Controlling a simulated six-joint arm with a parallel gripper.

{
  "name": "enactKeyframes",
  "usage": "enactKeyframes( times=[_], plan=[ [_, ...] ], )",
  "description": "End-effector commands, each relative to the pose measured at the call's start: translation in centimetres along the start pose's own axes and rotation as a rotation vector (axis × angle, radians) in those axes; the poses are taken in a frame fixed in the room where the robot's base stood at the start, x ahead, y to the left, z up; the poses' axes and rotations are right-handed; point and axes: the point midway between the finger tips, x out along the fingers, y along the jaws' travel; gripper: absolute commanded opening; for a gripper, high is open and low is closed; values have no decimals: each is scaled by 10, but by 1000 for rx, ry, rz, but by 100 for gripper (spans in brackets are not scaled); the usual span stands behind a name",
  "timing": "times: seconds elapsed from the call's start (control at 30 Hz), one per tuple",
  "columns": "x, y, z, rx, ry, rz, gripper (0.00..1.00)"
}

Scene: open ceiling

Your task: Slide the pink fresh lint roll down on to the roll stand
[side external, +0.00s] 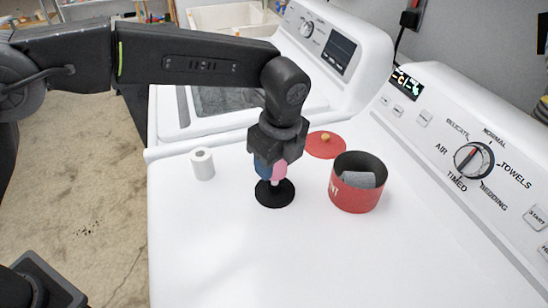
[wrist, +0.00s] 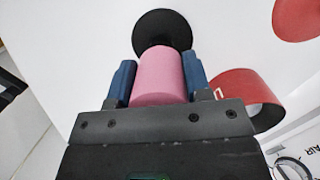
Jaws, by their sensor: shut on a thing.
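The pink lint roll (side external: 280,170) is held upright between the blue fingers of my gripper (side external: 270,168). In the wrist view the pink roll (wrist: 158,78) fills the space between the two fingers (wrist: 158,85). The roll stand's round black base (side external: 275,195) lies on the white machine top directly below the roll. In the wrist view the base (wrist: 162,22) shows past the roll's far end. A short pale piece shows between roll and base; I cannot tell whether the roll is around the stand's post, which is mostly hidden.
A red can (side external: 350,198) with a grey roll (side external: 358,179) inside stands close on the right. A red lid (side external: 323,147) lies behind it. A white roll (side external: 202,164) stands to the left. The control panel (side external: 450,140) rises at right. The front of the top is clear.

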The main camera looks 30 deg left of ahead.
Motion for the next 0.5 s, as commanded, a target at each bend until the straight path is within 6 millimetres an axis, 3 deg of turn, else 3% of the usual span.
enactKeyframes(
  times=[0.27, 0.3, 0.5],
  plan=[
    [0, 0, 0, 0, 0, 0, 22],
    [0, 0, 0, 0, 0, 0, 47],
    [0, 0, 0, 0, 0, -1, 66]
  ],
)
